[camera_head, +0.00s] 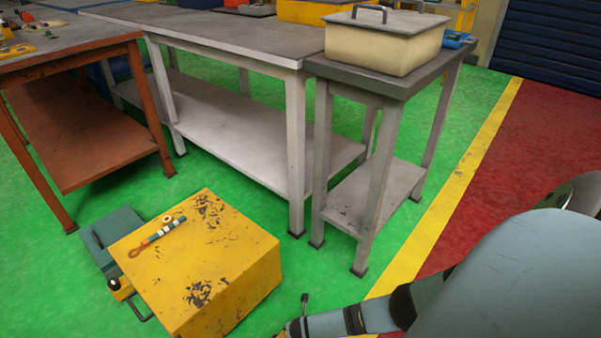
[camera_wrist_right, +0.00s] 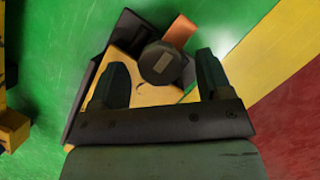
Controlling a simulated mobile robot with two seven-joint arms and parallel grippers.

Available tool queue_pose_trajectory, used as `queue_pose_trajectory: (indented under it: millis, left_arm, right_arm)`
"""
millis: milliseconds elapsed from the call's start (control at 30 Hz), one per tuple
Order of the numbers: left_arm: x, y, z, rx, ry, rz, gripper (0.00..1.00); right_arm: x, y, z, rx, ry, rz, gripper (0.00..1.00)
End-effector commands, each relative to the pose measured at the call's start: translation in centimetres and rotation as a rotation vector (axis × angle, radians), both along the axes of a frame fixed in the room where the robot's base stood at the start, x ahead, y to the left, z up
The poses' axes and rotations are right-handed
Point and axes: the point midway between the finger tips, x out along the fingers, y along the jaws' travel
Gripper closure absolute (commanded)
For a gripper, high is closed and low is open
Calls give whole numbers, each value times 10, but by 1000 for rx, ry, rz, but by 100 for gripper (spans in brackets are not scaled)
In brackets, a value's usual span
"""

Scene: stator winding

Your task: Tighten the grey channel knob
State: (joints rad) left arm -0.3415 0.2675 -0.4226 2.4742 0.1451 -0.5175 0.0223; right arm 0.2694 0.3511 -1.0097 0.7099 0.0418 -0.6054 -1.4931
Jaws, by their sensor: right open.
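My right gripper (camera_wrist_right: 161,59) is open, with one finger on each side of the knob in the picture. Gaps show between the fingers and the knob. How far the fingertips are from it in depth I cannot tell. I cannot pick out the knob in the head view, where my right arm enters at the lower right. My left gripper is not in view.
A worn yellow box (camera_head: 215,260) with a striped tool (camera_head: 165,232) on top stands on the green floor, beside a teal case (camera_head: 108,232). Grey benches (camera_head: 215,35) and a brown bench (camera_head: 75,60) stand behind. A cream lidded box (camera_head: 385,48) sits on the small table.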

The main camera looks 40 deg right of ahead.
Motion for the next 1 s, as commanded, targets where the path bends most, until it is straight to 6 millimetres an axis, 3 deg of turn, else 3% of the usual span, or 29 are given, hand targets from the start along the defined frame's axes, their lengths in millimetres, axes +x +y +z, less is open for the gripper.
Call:
queue_pose_trajectory:
  millis: [400, 600, 633, 1000]
  left_arm:
    - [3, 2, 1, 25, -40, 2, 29]
    - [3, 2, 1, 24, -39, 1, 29]
    - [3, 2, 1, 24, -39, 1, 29]
    - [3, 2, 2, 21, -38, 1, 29]
  right_arm:
    - [3, -2, -7, 1, -1, -1, 28]
    - [3, -2, -7, 1, -1, 0, 74]
    - [3, -2, -7, 1, -1, 0, 77]
    - [3, 0, -7, 2, -1, -54, 78]
